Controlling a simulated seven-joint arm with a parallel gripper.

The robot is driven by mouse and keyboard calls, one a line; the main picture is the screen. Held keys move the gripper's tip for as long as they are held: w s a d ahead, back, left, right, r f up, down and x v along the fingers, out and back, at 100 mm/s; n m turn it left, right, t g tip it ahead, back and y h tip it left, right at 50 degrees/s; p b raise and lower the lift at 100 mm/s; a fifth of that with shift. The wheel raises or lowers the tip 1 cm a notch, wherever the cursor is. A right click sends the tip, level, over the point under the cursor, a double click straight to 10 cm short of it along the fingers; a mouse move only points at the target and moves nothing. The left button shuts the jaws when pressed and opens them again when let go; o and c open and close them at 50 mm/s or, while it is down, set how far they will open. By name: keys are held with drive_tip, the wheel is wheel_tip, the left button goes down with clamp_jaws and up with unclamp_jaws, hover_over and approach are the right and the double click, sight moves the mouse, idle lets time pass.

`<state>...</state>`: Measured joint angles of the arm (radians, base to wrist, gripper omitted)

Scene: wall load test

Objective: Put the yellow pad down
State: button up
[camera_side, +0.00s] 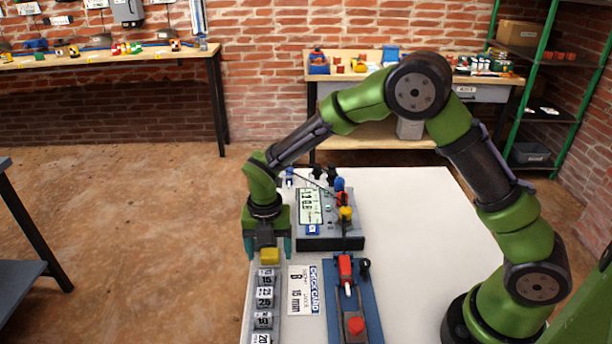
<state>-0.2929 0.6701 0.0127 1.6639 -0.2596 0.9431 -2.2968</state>
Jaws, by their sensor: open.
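The yellow pad (269,256) is at the far end of a grey rack (252,308), beside the row of dark numbered blocks. My gripper (267,250) points down right over the pad, with its teal fingers apart, one on each side of it. The left finger stands at the rack's left edge and the right finger near the grey device. I cannot tell from this view whether the fingers touch the pad or whether it rests fully on the rack.
A grey meter box (335,225) with a display and coloured knobs stands right behind. A check card (303,290) lies beside the rack. A blue fixture (352,305) with red parts stands right of it. The white table (420,230) is clear further right.

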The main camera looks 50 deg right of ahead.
sight(269, 252)
drive_tip(key=s+d+r+m+t, duration=0.15)
drive_tip(key=r+m, duration=0.25)
drive_tip(key=r, duration=0.5)
drive_tip(key=s+d+r+m, duration=0.2)
drive_tip(key=s+r+m, duration=0.15)
drive_tip(key=r, duration=0.55)
drive_tip(key=s+d+r+m+t+y, duration=0.1)
drive_tip(key=s+d+r+m+t, duration=0.1)
drive_tip(key=s+m, duration=0.5)
drive_tip(key=s+d+r+m+t+y, duration=0.1)
drive_tip(key=s+m, duration=0.7)
drive_tip(key=m, duration=0.8)
drive_tip(key=d+r+t, duration=0.1)
drive_tip(key=d+t, duration=0.1)
drive_tip(key=d, duration=0.1)
drive_tip(key=shift+d+r+m+t, duration=0.3)
drive_tip(key=shift+d+m+t, duration=0.05)
drive_tip(key=shift+d, duration=0.05)
